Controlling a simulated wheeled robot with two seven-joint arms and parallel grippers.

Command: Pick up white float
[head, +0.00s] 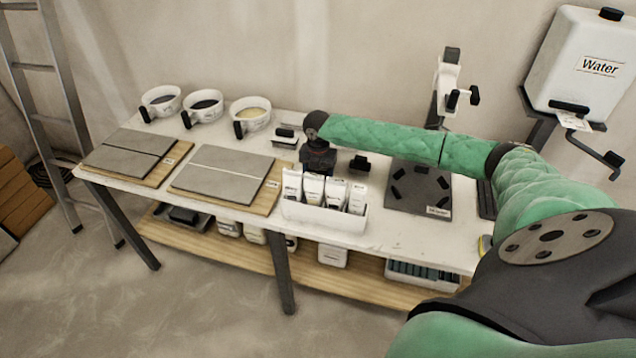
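What looks like the white float (287,141), a small pale block with a dark handle on top, lies on the white workbench (392,236) near its back edge. My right arm reaches in from the right across the bench. Its dark gripper (318,168) points down just right of the float, behind the white bags. There is a small gap between it and the float in the picture. Its fingertips are too small and dark to show whether they are open or shut. My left gripper is not in view.
A white bin of bags (325,214) stands in front of my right gripper. Several handled tubs, including one with yellowish contents (251,115), stand behind tiled boards (222,172) at left. A small black object (360,162) and a dark mat (418,188) lie to the right.

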